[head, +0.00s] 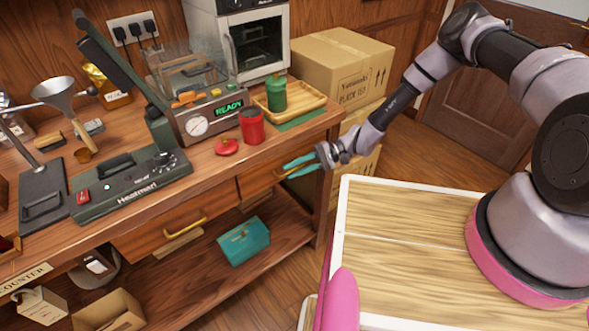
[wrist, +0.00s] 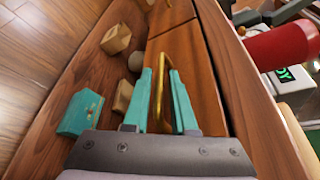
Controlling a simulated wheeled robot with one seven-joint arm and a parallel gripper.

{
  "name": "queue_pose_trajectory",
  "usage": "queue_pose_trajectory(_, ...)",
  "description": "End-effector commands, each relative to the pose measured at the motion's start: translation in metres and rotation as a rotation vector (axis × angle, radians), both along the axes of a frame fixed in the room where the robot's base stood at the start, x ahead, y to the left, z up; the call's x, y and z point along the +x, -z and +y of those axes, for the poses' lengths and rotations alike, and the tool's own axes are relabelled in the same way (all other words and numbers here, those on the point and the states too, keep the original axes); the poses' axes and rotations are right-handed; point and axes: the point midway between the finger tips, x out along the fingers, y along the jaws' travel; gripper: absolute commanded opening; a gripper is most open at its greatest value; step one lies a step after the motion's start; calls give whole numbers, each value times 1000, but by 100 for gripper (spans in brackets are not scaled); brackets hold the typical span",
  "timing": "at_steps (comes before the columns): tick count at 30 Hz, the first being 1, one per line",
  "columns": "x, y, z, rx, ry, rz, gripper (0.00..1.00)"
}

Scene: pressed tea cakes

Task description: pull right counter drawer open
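The right counter drawer (head: 258,184) has a brown wooden front under the counter top and looks flush with the counter. Its brass handle (wrist: 159,88) is a curved bar. My gripper (head: 286,168) is at this handle, with its teal fingers reaching in from the right. In the wrist view my gripper (wrist: 161,72) has its fingers apart, one on each side of the handle. Gaps show between the fingers and the bar, so it does not look clamped. The fingers partly hide the handle in the head view.
The left drawer (head: 150,236) with its own brass handle (head: 185,228) is beside it. A teal box (head: 244,241) stands on the lower shelf. A red canister (head: 252,127) is on the counter above. Cardboard boxes (head: 340,65) stand at the counter's right end.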

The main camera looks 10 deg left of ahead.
Motion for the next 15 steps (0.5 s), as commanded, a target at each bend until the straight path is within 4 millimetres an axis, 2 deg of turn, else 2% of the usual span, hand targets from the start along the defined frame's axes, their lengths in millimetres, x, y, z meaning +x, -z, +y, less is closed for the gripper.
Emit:
queue_pose_trajectory(2, 0, 0, 0, 0, 0, 0, 25)
queue_pose_trajectory(4, 0, 0, 0, 0, 0, 0, 6)
queue_pose_trajectory(5, 0, 0, 0, 0, 0, 0, 0)
queue_pose_trajectory(15, 0, 0, 0, 0, 0, 0, 0)
